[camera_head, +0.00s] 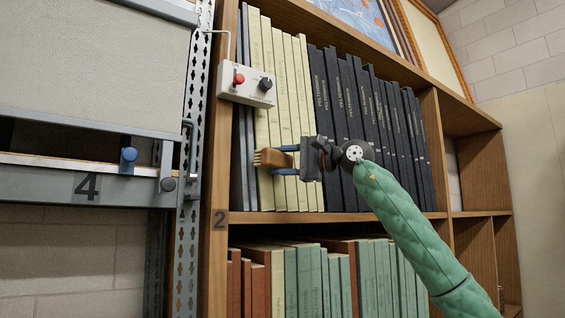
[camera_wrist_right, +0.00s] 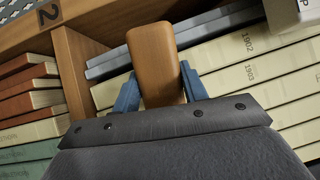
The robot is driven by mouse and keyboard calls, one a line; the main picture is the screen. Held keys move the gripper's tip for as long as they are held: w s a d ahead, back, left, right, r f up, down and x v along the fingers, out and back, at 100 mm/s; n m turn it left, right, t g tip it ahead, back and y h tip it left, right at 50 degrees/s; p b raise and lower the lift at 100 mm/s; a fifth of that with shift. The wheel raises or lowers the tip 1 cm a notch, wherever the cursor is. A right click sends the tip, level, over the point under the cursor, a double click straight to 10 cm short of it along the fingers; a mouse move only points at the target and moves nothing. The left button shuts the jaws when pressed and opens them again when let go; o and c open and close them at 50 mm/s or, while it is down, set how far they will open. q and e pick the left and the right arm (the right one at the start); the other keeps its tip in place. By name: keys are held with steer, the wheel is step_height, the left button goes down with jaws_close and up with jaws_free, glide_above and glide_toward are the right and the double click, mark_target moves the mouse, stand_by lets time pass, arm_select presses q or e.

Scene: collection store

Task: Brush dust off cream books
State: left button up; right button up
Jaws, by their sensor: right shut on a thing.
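Several cream books (camera_head: 285,95) stand upright in a row on the upper shelf; their spines also show in the right wrist view (camera_wrist_right: 230,75). My right gripper (camera_head: 285,160) is in front of the lower part of their spines. Its blue fingers are shut on a wooden brush (camera_head: 268,158), whose bristle end points left in the head view. The brush handle (camera_wrist_right: 158,60) fills the space between the fingers in the wrist view. Whether the bristles touch the spines cannot be told. Dust is not clearly visible. My left gripper is not in view.
A white control box (camera_head: 247,83) with a red and a black knob sits at the shelf's left upright. Dark books (camera_head: 345,95) stand right of the cream ones. A grey metal rack (camera_head: 90,190) stands at left.

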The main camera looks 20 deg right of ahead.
steer(key=shift+s+d+f+b, duration=0.15)
steer(key=shift+s+b, duration=0.1)
steer(key=shift+s, duration=0.15)
steer(key=shift+s+d+r+b, duration=0.1)
steer(key=shift+s+d+b, duration=0.1)
steer(key=shift+s, duration=0.2)
steer(key=shift+s+d+b, duration=0.25)
steer(key=shift+s+b, duration=0.1)
steer(key=shift+s, duration=0.45)
steer(key=shift+s+d+b, duration=0.25)
steer(key=shift+s+b, duration=0.1)
steer(key=shift+s, duration=0.45)
steer(key=shift+s+d, duration=0.2)
steer(key=shift+s, duration=0.25)
steer(key=shift+s, duration=0.15)
steer(key=shift+s+d+b, duration=0.25)
steer(key=shift+s+b, duration=0.1)
steer(key=shift+s, duration=0.25)
steer(key=shift+s+d+b, duration=0.25)
steer(key=shift+s+b, duration=0.05)
steer(key=shift+s, duration=0.3)
